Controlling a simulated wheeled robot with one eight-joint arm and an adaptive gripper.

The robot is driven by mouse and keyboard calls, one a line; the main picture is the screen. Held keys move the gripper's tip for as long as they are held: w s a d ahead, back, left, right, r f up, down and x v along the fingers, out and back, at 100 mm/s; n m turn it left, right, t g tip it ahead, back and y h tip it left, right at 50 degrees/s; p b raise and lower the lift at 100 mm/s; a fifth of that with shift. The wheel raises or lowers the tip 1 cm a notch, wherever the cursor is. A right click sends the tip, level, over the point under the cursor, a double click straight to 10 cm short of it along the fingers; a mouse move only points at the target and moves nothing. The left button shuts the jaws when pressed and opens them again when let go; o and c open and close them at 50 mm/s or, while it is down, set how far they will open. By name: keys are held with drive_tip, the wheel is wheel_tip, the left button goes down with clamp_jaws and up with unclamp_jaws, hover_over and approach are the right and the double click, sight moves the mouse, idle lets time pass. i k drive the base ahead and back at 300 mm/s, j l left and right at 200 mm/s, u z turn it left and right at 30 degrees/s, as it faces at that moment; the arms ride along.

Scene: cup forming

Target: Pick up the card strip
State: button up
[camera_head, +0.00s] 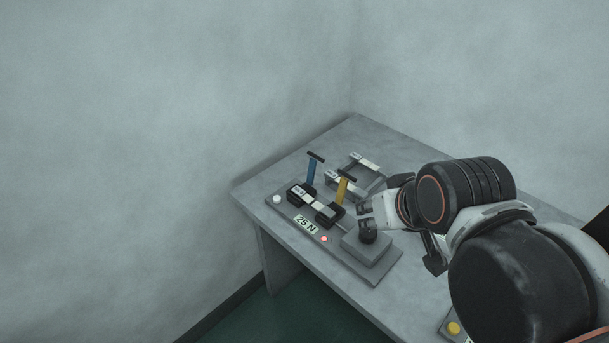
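A pale strip (314,201) shows between two black clamps on a grey test plate (378,280); one clamp has a blue lever (311,171), the other a yellow lever (342,188). Another pale strip (368,163) lies across a grey frame (376,185) behind the clamps. I cannot tell for sure which one is the card strip. My gripper (362,206) is to the right of the yellow lever, near a black knob. Its fingers are small and partly hidden, so I cannot tell whether it is open or holds anything.
The plate carries a "25 N" display (306,225), a red light (324,239), a white button (277,199) and a grey block (367,248) with a black knob (368,237). The table (270,183) stands in a wall corner. A yellow button (453,328) shows at lower right.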

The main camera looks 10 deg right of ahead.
sight(329, 212)
drive_tip(key=i+j, duration=0.15)
drive_tip(key=j, duration=0.2)
drive_tip(key=i+j, duration=0.1)
drive_tip(key=j, duration=0.3)
drive_tip(key=i+j+z, duration=0.1)
drive_tip(key=j, duration=0.25)
drive_tip(key=i+j, duration=0.15)
drive_tip(key=j, duration=0.25)
drive_tip(key=i+j, duration=0.1)
drive_tip(key=j, duration=0.25)
drive_tip(key=z, duration=0.05)
